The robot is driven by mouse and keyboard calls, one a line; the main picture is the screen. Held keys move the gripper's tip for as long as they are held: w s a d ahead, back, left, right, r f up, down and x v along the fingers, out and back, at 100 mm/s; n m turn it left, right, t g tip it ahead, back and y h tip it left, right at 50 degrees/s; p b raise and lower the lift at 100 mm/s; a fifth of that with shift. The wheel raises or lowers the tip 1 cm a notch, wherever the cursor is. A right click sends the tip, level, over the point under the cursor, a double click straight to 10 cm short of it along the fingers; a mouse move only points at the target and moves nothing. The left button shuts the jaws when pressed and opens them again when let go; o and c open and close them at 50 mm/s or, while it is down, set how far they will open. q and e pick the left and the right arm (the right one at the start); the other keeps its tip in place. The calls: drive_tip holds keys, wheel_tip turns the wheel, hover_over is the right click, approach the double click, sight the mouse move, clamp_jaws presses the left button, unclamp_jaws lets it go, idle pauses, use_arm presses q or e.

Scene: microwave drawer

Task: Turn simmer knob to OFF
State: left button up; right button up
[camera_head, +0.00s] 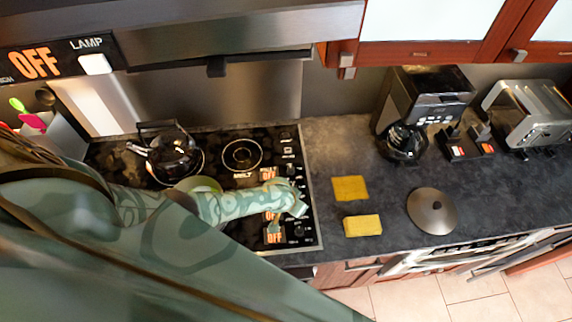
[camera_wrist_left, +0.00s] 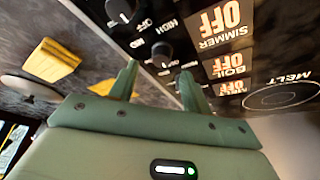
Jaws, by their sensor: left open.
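The stove's control strip has dark knobs beside orange OFF labels. In the left wrist view, the SIMMER label (camera_wrist_left: 225,22) reads OFF and the BOIL label (camera_wrist_left: 226,65) below it also reads OFF. One dark knob (camera_wrist_left: 162,52) stands just beyond and between my left gripper's fingertips (camera_wrist_left: 160,75); another knob (camera_wrist_left: 120,11) is at the upper left. Which knob belongs to SIMMER is unclear. My left gripper is open, its fingers apart, and contact with the knob cannot be told. In the head view, my left gripper (camera_head: 300,210) is over the right side of the cooktop (camera_head: 240,232), hiding part of the knobs.
A kettle (camera_head: 174,155) stands on the rear left burner. A yellow sponge (camera_head: 362,225) and a flat yellow piece (camera_head: 350,188) lie right of the stove. A round lid (camera_head: 432,210), coffee maker (camera_head: 425,100) and toaster (camera_head: 530,110) are further right.

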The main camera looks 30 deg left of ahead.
use_arm(q)
drive_tip(key=v, duration=1.2)
drive_tip(key=shift+s, duration=0.15)
